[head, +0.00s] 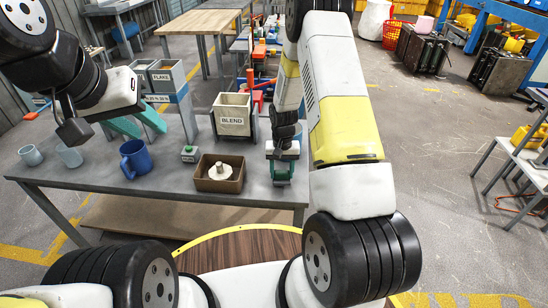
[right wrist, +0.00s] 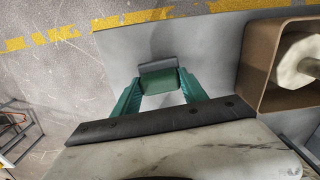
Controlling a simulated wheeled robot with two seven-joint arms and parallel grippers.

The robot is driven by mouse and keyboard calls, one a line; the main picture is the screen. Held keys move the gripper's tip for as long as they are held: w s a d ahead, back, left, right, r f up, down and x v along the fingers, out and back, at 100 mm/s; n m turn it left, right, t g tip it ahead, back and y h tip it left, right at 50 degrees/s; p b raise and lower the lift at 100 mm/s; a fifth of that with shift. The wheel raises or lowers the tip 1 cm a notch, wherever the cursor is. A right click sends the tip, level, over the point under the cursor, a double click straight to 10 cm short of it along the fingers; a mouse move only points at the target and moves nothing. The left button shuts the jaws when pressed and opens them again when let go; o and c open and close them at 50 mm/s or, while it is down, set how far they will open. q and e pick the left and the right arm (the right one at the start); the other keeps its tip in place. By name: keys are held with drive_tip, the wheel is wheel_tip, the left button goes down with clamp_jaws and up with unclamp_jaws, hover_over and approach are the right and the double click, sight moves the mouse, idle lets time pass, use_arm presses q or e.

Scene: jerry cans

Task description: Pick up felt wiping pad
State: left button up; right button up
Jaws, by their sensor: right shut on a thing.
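The felt wiping pad (right wrist: 157,68), a small block with a grey strip and a green face, is between the fingertips of my right gripper (right wrist: 159,82) in the right wrist view. That gripper is shut on it. In the head view my right gripper (head: 281,172) points down over the right end of the grey workbench (head: 150,196), and the pad is mostly hidden there by the fingers. I cannot tell whether the pad touches the bench. My left gripper (head: 138,124) is open and empty above the bench's left part.
A brown box (head: 220,186) with a white part inside stands left of my right gripper.

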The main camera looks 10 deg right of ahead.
drive_tip(key=shift+r, duration=0.8)
drive_tip(key=s+d+r, duration=0.1)
drive_tip(key=s, duration=1.5)
drive_tip(key=shift+d+r, duration=0.25)
drive_tip(key=shift+d, duration=0.15)
